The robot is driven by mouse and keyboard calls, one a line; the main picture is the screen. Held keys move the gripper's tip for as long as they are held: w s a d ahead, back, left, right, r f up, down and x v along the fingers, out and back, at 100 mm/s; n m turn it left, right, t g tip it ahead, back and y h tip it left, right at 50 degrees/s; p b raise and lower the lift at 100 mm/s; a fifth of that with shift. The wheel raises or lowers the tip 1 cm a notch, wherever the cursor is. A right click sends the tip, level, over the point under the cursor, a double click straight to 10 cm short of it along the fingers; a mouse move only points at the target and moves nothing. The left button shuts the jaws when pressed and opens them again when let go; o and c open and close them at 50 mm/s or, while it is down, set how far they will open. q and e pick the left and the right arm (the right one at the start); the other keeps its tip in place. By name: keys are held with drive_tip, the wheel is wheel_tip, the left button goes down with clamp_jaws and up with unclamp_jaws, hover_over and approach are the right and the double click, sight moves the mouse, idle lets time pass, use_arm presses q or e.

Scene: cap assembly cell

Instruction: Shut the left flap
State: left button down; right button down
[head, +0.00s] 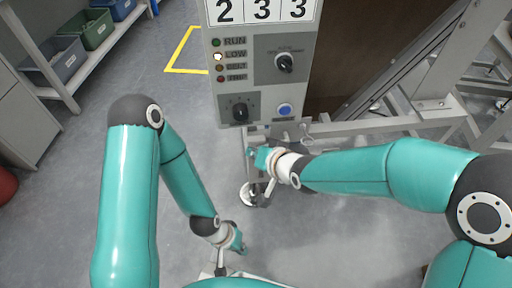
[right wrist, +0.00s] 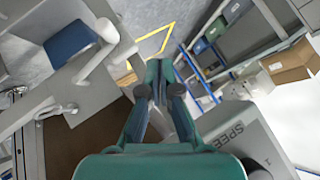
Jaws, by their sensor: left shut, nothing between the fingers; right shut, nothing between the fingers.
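I cannot make out the left flap for certain in either view. My left gripper (head: 238,241) is low in the head view, above the floor, small and partly turned away; it is shut, with nothing seen in it. My right gripper (head: 260,157) is just below the control panel (head: 222,98), in front of the metal frame. In the right wrist view my right gripper (right wrist: 160,78) has its fingers together and holds nothing.
The panel carries a selector switch (head: 284,63), a knob (head: 240,111) and a blue button (head: 285,110). A metal rail (head: 375,123) runs right. A shelf with bins (head: 65,58) stands upper left. Cardboard boxes (right wrist: 290,62) show in the right wrist view.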

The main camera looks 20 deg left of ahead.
drive_tip(key=shift+s+d+r+p, duration=0.15)
drive_tip(key=shift+s+d+r, duration=0.05)
drive_tip(key=shift+s+r, duration=0.45)
drive_tip(key=shift+s+d+r+p, duration=0.15)
drive_tip(key=shift+s+r, duration=0.45)
drive_tip(key=shift+r, duration=0.05)
drive_tip(key=w+d+f+m+g+h, duration=0.1)
drive_tip(key=d+f+m+h, duration=0.3)
drive_tip(key=d+f, duration=1.1)
drive_tip(key=s+d+f+m+g, duration=0.1)
drive_tip(key=s+d+f+g, duration=0.2)
drive_tip(key=s+d+f, duration=0.4)
drive_tip(key=s+d+f+g, duration=0.25)
drive_tip(key=s+f, duration=0.25)
drive_tip(key=s, duration=0.5)
wheel_tip(320, 180, up, 33)
drive_tip(key=p, duration=3.2)
drive_tip(key=shift+w+d+f+n+t+p, duration=0.2)
drive_tip(key=shift+w+n+t+p, duration=0.15)
drive_tip(key=shift+n, duration=0.05)
